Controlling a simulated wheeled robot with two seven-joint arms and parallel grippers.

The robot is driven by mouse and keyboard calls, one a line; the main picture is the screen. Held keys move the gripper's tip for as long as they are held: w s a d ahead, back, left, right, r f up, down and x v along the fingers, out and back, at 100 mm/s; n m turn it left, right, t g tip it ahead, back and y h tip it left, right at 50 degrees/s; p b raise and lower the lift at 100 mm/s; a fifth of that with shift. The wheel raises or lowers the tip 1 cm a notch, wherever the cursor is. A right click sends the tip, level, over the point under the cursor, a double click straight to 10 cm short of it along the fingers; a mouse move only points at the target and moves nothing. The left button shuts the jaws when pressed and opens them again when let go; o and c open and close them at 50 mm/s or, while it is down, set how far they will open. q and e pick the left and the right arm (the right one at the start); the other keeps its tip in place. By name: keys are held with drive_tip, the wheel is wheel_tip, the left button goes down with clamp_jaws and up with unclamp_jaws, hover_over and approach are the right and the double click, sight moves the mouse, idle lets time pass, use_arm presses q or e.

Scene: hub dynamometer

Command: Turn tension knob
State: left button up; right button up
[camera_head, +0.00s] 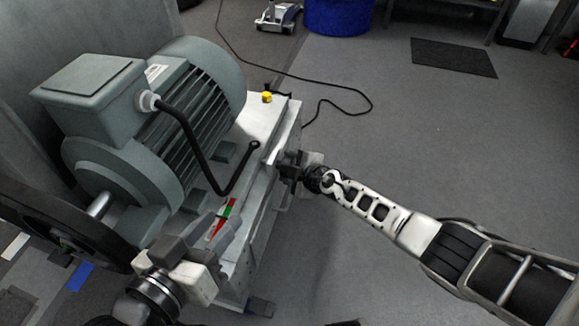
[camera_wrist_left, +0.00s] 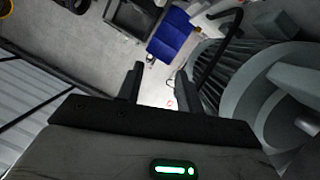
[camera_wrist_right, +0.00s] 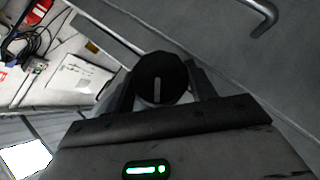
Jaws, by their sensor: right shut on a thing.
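The tension knob (camera_wrist_right: 160,78) is a round black knob with a pale pointer line, seen in the right wrist view. My right gripper (camera_wrist_right: 158,90) is shut on it, one finger on each side. In the head view my right gripper (camera_head: 290,168) is at the right side of the machine's metal base (camera_head: 262,200), and the knob cannot be made out clearly there. My left gripper (camera_head: 208,232) is open and empty, above the near end of the base. Its two fingers stand apart in the left wrist view (camera_wrist_left: 157,88).
A large grey-green motor (camera_head: 150,120) sits on the base at left. A red and green scale (camera_head: 224,217) lies close to my left gripper. A yellow button (camera_head: 267,97) is at the far corner.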

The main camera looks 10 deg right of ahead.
drive_tip(key=shift+a, duration=0.1)
drive_tip(key=o, duration=1)
drive_tip(key=shift+s+r+p, duration=0.15)
drive_tip(key=shift+r+p, duration=0.05)
drive_tip(key=shift+p, duration=0.1)
use_arm(q)
drive_tip(key=shift+s+a+f+g+y+p, duration=0.1)
drive_tip(key=shift+s+a+g+y+p, duration=0.35)
drive_tip(key=shift+p, duration=1.5)
drive_tip(key=shift+a+r+g+y+p, duration=0.1)
drive_tip(key=shift+a+g+y+p, duration=0.65)
drive_tip(key=shift+p, duration=1.2)
drive_tip(key=shift+s+a+f+g+y+p, duration=0.1)
drive_tip(key=shift+s+a+g+y+p, duration=0.45)
drive_tip(key=shift+p, duration=1.4)
use_arm(e)
drive_tip(key=shift+v, duration=7.75)
use_arm(q)
drive_tip(key=shift+w+a+h, duration=0.25)
drive_tip(key=shift+w, duration=0.1)
use_arm(e)
drive_tip(key=shift+f, duration=0.15)
